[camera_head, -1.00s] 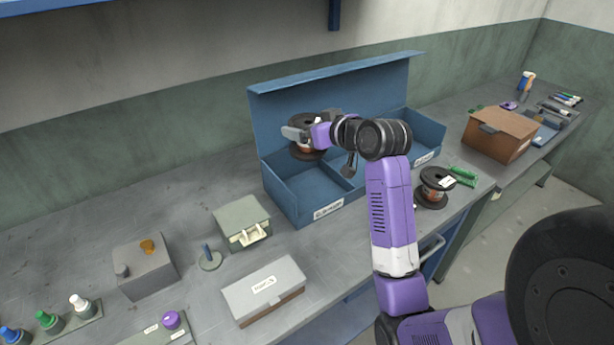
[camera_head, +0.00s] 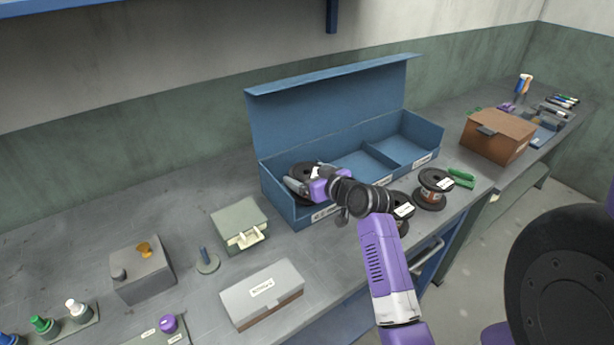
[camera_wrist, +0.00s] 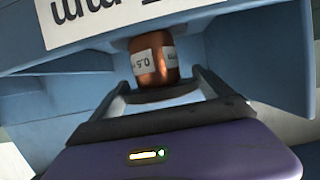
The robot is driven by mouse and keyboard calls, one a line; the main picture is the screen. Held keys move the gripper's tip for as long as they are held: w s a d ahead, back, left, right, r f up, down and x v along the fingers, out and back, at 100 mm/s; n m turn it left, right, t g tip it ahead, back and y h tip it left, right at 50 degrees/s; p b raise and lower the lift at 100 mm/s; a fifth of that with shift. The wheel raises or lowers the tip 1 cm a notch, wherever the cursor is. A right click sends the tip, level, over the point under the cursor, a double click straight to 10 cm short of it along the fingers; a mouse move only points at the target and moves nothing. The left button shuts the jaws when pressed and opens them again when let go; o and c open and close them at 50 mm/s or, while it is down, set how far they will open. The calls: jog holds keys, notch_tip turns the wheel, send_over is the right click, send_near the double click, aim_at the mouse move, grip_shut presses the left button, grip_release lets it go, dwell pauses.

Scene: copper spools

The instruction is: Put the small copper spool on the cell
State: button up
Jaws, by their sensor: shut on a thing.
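My gripper (camera_head: 302,185) is shut on a copper spool (camera_head: 304,168) with black flanges. It holds the spool low in the left cell of the open blue box (camera_head: 345,75). In the wrist view the spool's copper winding (camera_wrist: 170,62) and its white label show between the two fingers. The spool's underside is hidden, so I cannot tell whether it touches the cell floor. The box's front label (camera_wrist: 90,20) shows upside down at the top of the wrist view.
A green case (camera_head: 240,222), a grey-lidded box (camera_head: 262,290) and a peg stand (camera_head: 206,262) stand to the left. The box's other cells look empty.

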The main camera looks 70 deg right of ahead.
dwell(0.3)
jog(key=shift+f, duration=0.15)
jog(key=o, duration=1.8)
jog(key=shift+f, duration=0.1)
jog(key=shift+r, duration=0.25)
jog(key=b+v, duration=0.1)
jog(key=v, duration=1)
jog(key=shift+s+a, duration=0.2)
jog(key=shift+s, duration=0.2)
